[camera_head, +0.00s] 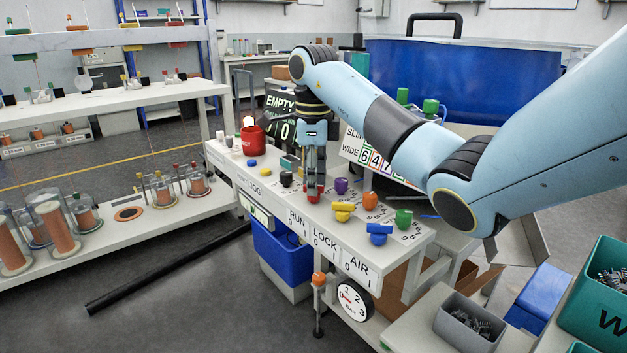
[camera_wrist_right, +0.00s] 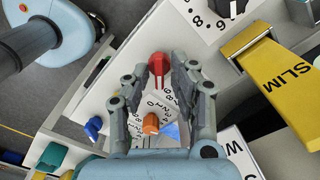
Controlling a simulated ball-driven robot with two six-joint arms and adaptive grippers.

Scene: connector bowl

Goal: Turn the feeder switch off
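The bench (camera_head: 262,178) holds several coloured knobs; no readable label marks one as the feeder switch. My right gripper (camera_head: 314,192) points down over the bench at a red knob (camera_head: 313,196). In the right wrist view, the right gripper (camera_wrist_right: 160,75) has its fingers apart, with the red knob (camera_wrist_right: 158,64) between or just beyond the tips; contact cannot be told. An orange knob (camera_wrist_right: 151,123) on a numbered dial shows lower between the fingers. A black knob (camera_head: 286,179) and a purple knob (camera_head: 341,185) flank the red one. My left gripper is not in view.
Yellow (camera_head: 343,211), blue (camera_head: 378,233) and green (camera_head: 403,218) knobs stand nearer the front right. A red cup (camera_head: 253,139) is at the bench's back left. RUN, LOCK and AIR labels line the front edge. A yellow SLIM part (camera_wrist_right: 270,58) lies right in the wrist view.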

